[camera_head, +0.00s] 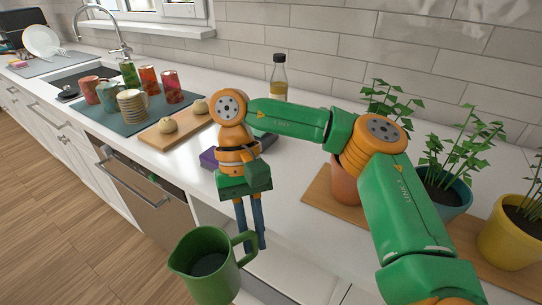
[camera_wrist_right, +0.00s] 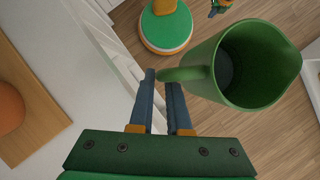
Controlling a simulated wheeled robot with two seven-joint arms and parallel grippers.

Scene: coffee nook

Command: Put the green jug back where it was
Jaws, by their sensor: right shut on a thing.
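The green jug (camera_head: 190,272) hangs in the air at the front of the counter, at the bottom of the head view, with its open top showing. My right gripper (camera_head: 254,240) points down and is shut on the jug's handle. In the right wrist view, the gripper's fingers (camera_wrist_right: 162,85) meet the handle, and the jug (camera_wrist_right: 270,95) is at the right with its dark, empty-looking inside showing. A small green and dark part at the top edge of that view may be my left gripper; it is too cut off to tell.
A wooden board (camera_head: 318,205) with potted plants stands on the counter at the right. A purple block (camera_head: 208,157), a bottle (camera_head: 278,80) and a board with buns (camera_head: 160,140) lie farther back. Several cups stand on a grey mat (camera_head: 122,122) near the sink.

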